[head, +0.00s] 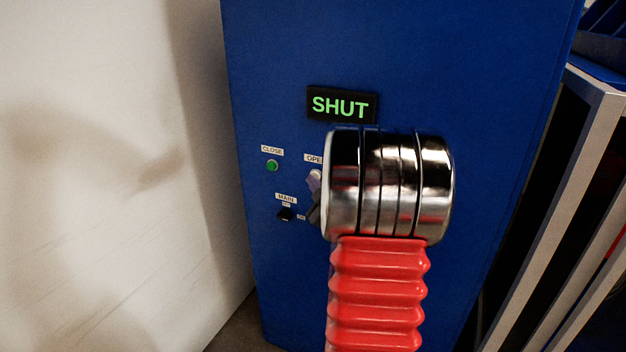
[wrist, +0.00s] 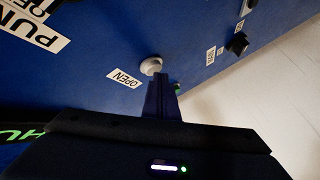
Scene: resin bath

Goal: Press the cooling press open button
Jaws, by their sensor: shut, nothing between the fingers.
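The open button (wrist: 150,65) is a pale round knob on the blue panel, beside its OPEN label (wrist: 124,78) in the wrist view. In the head view the open button (head: 314,180) shows only partly, left of my metal wrist, which covers part of its label. My gripper (wrist: 160,78) is shut and empty, with its fingertips right by the button's lower edge in the wrist view. I cannot tell whether they touch it. In the head view the fingers are mostly hidden behind my wrist. The display (head: 341,104) above reads SHUT in green.
A green CLOSE button (head: 272,165) sits left of the open button. A black MAIN switch (head: 286,215) is below it. A pale wall (head: 110,180) stands left of the blue cabinet (head: 410,60). A grey-framed rack (head: 570,180) stands close on the right.

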